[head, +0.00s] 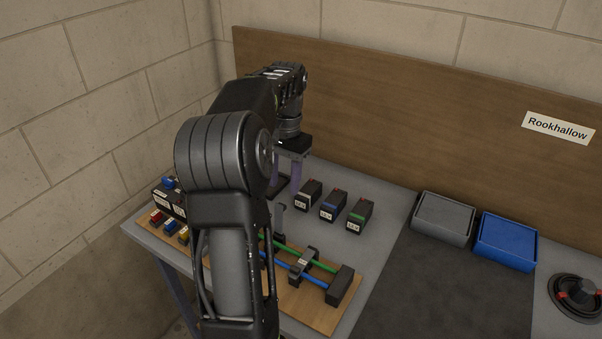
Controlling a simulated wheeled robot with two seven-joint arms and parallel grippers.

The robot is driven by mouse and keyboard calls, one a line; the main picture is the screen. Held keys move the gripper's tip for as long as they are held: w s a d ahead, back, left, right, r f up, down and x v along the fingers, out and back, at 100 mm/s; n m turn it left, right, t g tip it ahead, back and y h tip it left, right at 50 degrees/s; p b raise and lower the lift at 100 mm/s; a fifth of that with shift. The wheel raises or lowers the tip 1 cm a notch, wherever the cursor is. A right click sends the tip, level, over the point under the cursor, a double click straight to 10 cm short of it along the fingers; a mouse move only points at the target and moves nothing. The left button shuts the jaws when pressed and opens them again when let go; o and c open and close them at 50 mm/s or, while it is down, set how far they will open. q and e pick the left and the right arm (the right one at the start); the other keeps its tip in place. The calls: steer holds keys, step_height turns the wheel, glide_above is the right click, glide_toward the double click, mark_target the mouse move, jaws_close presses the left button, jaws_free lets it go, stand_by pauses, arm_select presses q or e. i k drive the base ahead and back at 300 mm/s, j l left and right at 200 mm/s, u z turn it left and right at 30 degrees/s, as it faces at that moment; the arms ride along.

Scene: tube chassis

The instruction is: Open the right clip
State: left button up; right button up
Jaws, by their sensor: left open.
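A wooden board (308,308) on the table carries a green tube (322,266) and a blue tube (314,281) that run into a black end block (341,286). The right clip (303,263), black with a pale label, sits across both tubes; I cannot tell whether it is latched. A dark upright part (280,216) stands farther left on the board, partly hidden by my arm. My left gripper (284,188) points down with its fingers apart and empty, behind the board and apart from the right clip. My arm hides the board's left part. My right gripper is out of view.
Black boxes with white (309,194), blue (333,206) and green (360,215) bands stand behind the board. Small coloured blocks (170,227) lie at the left edge. The dark mat (450,285) is clear.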

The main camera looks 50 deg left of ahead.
mark_target(295, 270)
steer(key=k+l, duration=0.25)
steer(key=k, duration=0.2)
steer(key=k+l, duration=0.25)
steer(key=k, duration=0.25)
